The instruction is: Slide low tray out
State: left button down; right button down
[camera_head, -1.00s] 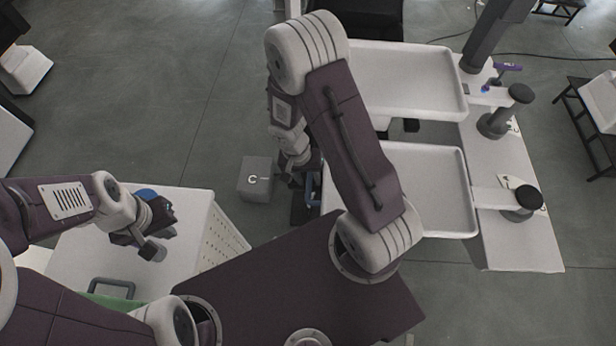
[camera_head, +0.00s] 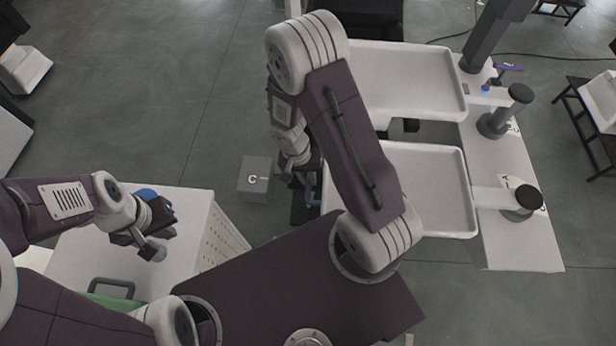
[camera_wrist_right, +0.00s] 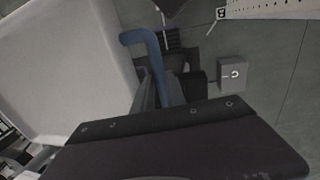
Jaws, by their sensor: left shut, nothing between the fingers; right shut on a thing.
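The near pale tray (camera_head: 445,175) sits on an arm from a dark-topped post (camera_head: 527,200) at right. My right arm crosses in front of its left part. A blue handle (camera_head: 310,187) shows by the tray's left edge. In the right wrist view the blue handle (camera_wrist_right: 140,36) stands beside the pale tray (camera_wrist_right: 65,70). My left gripper (camera_head: 158,240) is shut and empty, over the white cabinet at left.
A second pale tray (camera_head: 410,85) is behind, with its own post (camera_head: 495,122). The white cabinet (camera_head: 195,215) is at left.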

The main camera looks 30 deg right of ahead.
jog(key=shift+w, duration=0.15)
dwell(0.7)
